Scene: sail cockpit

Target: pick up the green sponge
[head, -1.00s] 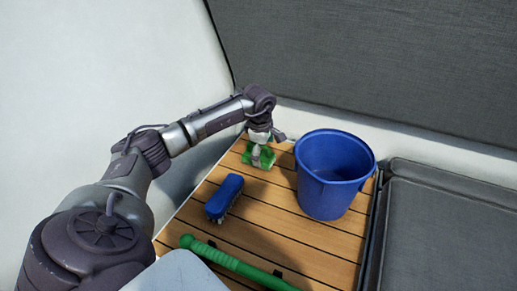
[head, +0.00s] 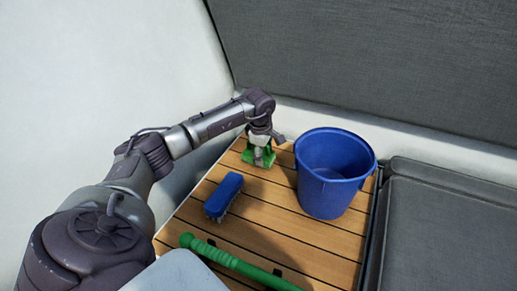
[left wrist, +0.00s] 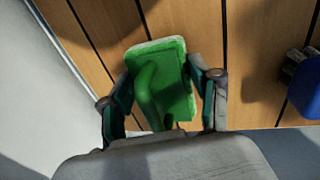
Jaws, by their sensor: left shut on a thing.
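The green sponge (head: 260,155) is at the back of the slatted wooden surface, left of the blue bucket. In the left wrist view the sponge (left wrist: 175,85) has a pale edge and a raised green handle-like part, and it sits between the two fingers. My left gripper (head: 259,150) reaches down over it and is shut on it; in the left wrist view the fingers (left wrist: 165,100) flank its sides. I cannot tell whether the sponge is clear of the wood. My right gripper is not in view.
A blue bucket (head: 334,175) stands close to the right of the sponge. A blue brush (head: 224,195) lies nearer, and a green pole (head: 235,263) lies along the front. Grey cushions (head: 450,220) are at the right, a pale wall (head: 90,70) at the left.

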